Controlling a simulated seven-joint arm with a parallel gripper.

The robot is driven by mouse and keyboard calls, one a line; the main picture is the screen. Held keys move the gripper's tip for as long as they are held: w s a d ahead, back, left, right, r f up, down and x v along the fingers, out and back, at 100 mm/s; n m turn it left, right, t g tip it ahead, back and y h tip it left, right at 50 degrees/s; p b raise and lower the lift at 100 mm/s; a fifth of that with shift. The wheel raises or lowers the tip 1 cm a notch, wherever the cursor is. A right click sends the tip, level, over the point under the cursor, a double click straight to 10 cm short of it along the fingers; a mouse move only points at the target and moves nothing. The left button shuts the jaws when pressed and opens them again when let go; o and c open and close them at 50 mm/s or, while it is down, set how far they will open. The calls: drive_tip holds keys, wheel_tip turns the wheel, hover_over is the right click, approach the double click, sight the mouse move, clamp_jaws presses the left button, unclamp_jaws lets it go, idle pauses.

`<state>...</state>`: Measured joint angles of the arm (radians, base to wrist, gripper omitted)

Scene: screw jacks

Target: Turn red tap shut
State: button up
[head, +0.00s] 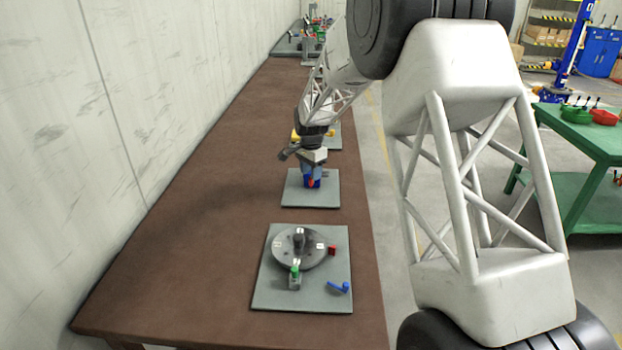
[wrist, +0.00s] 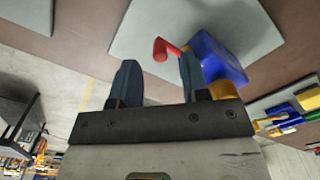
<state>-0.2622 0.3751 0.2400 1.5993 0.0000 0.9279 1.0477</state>
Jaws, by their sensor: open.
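The red tap handle (wrist: 163,48) shows in the wrist view as a short bent lever beside a blue block (wrist: 216,60) on a grey plate. It also shows in the head view as a small red spot (head: 310,183) on the middle plate. My gripper (wrist: 158,66) is open, its two blue-grey fingers apart. In the picture the red handle lies in the gap near the fingertips; I cannot tell whether they touch it. In the head view my gripper (head: 311,168) is directly over the tap and partly hides it.
A nearer grey plate (head: 265,292) carries a round dial (head: 285,257), a green-topped part (head: 295,272) and a blue lever (head: 339,287). Yellow parts stand beyond my gripper. The wall runs along the left of the brown table (head: 190,260); its left part is clear.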

drive_tip(key=shift+f, duration=1.4)
clamp_jaws()
